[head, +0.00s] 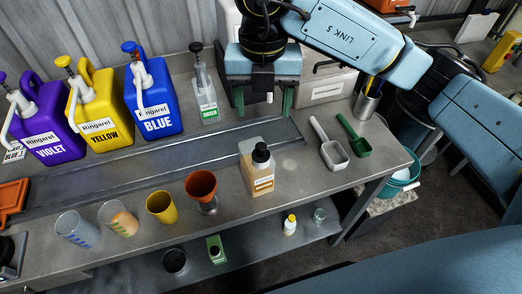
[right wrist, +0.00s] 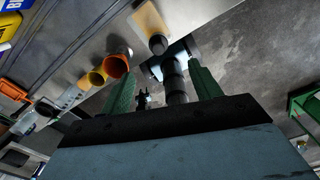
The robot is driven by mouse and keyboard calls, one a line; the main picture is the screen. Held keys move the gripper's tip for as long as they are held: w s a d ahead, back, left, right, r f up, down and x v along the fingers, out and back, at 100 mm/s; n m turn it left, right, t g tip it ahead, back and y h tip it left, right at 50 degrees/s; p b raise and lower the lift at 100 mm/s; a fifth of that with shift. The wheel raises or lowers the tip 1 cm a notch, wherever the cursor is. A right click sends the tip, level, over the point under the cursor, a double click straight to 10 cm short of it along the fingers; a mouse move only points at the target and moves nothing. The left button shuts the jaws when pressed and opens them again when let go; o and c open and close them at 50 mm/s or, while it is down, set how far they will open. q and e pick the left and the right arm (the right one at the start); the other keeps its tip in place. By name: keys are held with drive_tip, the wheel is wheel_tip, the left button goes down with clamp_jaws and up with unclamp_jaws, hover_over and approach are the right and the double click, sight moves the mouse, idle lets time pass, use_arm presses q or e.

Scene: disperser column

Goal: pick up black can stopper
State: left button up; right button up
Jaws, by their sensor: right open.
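The black stopper (head: 261,153) sits on top of a squarish, beige-orange can (head: 257,178) that stands upright near the front edge of the metal bench. In the right wrist view the stopper (right wrist: 158,44) is beyond the fingertips, with the can (right wrist: 152,20) behind it. My right gripper (head: 264,110) has two green fingers, spread apart with nothing held between them. It hangs above the back of the bench, behind the can in the head view, and apart from the stopper. The fingers also show in the right wrist view (right wrist: 158,72). My left gripper is not in view.
Violet, yellow and blue jugs (head: 155,98) and a clear pump bottle (head: 204,90) stand at the back. An orange cup (head: 201,187) and other cups are left of the can. A white scoop (head: 330,147) and green scoop (head: 354,138) lie right. A lower shelf (head: 265,240) holds small bottles.

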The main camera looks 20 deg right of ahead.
hover_over(261, 146)
drive_tip(key=f, duration=0.6)
drive_tip(key=shift+w+d+f, duration=0.1)
drive_tip(key=shift+d+f, duration=0.1)
drive_tip(key=shift+f, duration=0.05)
drive_tip(key=f+p, duration=0.1)
drive_tip(key=f, duration=0.3)
drive_tip(key=shift+a+f, duration=0.1)
drive_tip(key=shift+a, duration=0.1)
drive_tip(key=shift+f, duration=0.6)
drive_tip(key=c, duration=1.1)
